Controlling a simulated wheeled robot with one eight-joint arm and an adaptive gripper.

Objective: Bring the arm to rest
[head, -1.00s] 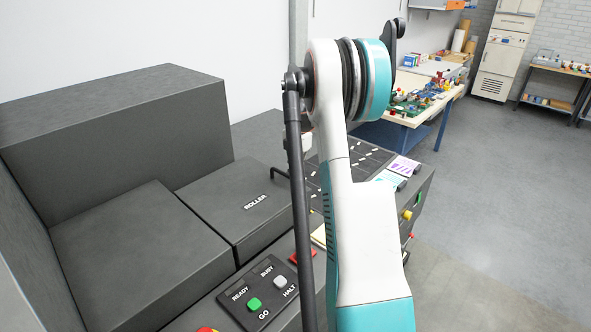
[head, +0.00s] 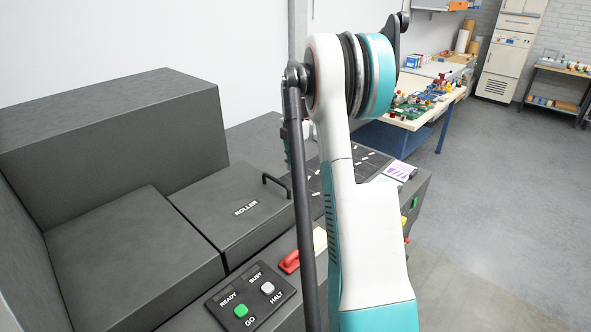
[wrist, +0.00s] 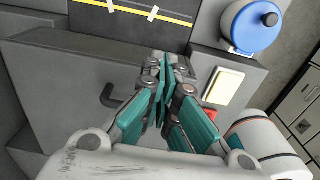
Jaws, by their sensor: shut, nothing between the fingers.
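My gripper (wrist: 163,75) shows in the wrist view with its teal and grey fingers together and nothing between them. Beyond it are the grey machine (wrist: 70,75) and a black handle (wrist: 118,102), which lies left of the fingers; I cannot tell how far apart they are. In the head view my white and teal arm (head: 365,240) rises in front of the machine. The fingers are mostly hidden there behind the arm.
The dark grey machine (head: 110,125) fills the left, with a ROLLER cover (head: 235,205) and a panel with a green GO button (head: 241,311). A red handle (head: 289,262) lies near the arm. A workbench (head: 440,105) with parts stands behind. Open floor (head: 500,190) lies to the right.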

